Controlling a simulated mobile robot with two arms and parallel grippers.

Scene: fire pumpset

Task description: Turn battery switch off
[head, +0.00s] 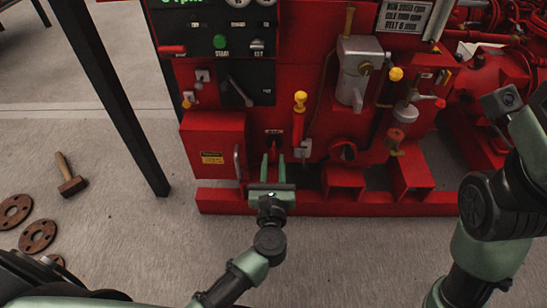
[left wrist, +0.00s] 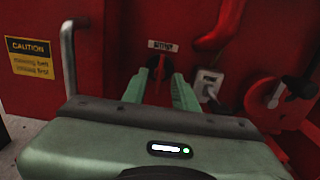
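The battery switch (left wrist: 160,66) is a small dark round fitting with a red handle, low on the red panel, under a small white label (left wrist: 162,45) that is too small to read surely. In the head view the switch (head: 273,141) sits just beyond my left fingertips. My left gripper (head: 272,160) is open, its two green fingers pointing at the panel. In the left wrist view the fingers (left wrist: 161,80) stand left and right of the switch handle with a gap between them. Contact cannot be told. My right arm shows at the right; its fingers are not visible.
A red box with a yellow caution label (head: 212,158) and a metal handle is left of the switch. A grey plug fitting (left wrist: 208,84) and red pipe are close on the right. The red base ledge (head: 330,209) runs below. A hammer (head: 70,176) lies on the floor.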

